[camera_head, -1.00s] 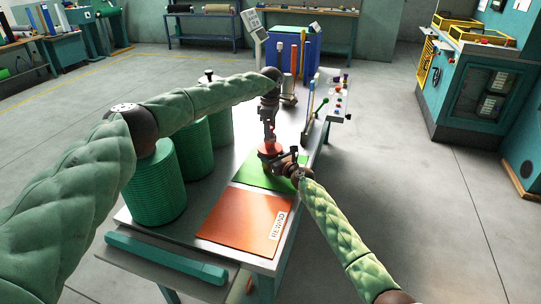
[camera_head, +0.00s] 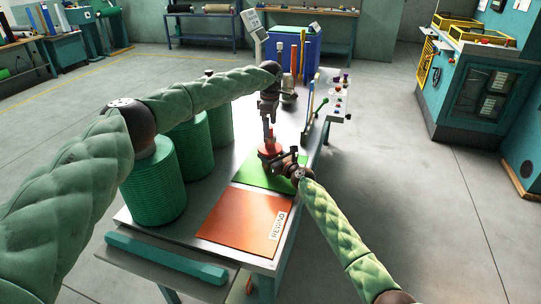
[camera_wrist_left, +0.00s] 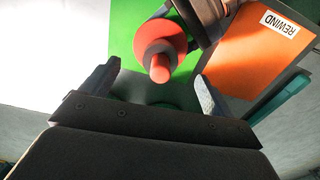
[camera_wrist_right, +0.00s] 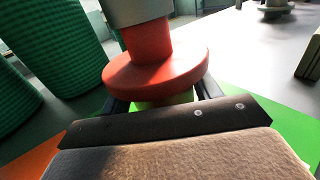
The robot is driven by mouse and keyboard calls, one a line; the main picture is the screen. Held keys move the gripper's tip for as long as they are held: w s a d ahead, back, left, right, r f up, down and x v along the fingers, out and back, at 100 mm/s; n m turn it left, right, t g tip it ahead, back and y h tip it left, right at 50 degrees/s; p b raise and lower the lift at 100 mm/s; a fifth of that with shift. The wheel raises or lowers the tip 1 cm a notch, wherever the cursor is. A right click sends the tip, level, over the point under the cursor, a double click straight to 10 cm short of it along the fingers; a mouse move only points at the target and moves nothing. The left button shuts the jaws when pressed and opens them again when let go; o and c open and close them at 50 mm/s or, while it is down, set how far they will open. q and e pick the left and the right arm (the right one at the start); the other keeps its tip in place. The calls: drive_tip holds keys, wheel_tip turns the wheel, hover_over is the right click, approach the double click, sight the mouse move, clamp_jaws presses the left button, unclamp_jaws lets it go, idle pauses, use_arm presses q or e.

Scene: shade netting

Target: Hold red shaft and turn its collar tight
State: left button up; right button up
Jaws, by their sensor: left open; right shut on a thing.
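The red shaft (camera_head: 269,149) stands upright over a green mat (camera_head: 250,178) on the workbench. It has a wide red disc (camera_wrist_right: 155,70) with a grey collar (camera_wrist_right: 140,11) above it. From above, the left wrist view shows the shaft's red tip (camera_wrist_left: 160,70) inside the dark collar (camera_wrist_left: 150,53). My left gripper (camera_head: 268,138) points down over the shaft, its fingers (camera_wrist_left: 152,85) spread wide apart with the shaft between their lines of reach. My right gripper (camera_head: 281,163) comes in from the right, shut on the shaft just below the disc; the fingertips are partly hidden under the disc.
An orange mat marked REWIND (camera_head: 245,222) lies at the front of the bench (camera_head: 212,180). Green rolls (camera_head: 153,185) stand along the left side. Blue and orange upright rods (camera_head: 308,105) and small knobs (camera_head: 338,100) are at the back right.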

use_arm(q)
wheel_tip(320, 180, up, 12)
idle(0.5)
drive_tip(key=shift+f, duration=0.1)
use_arm(e)
drive_tip(key=o, duration=1.4)
drive_tip(key=shift+c, duration=0.2)
drive_tip(key=v, duration=1.2)
drive_tip(key=shift+d, duration=0.1)
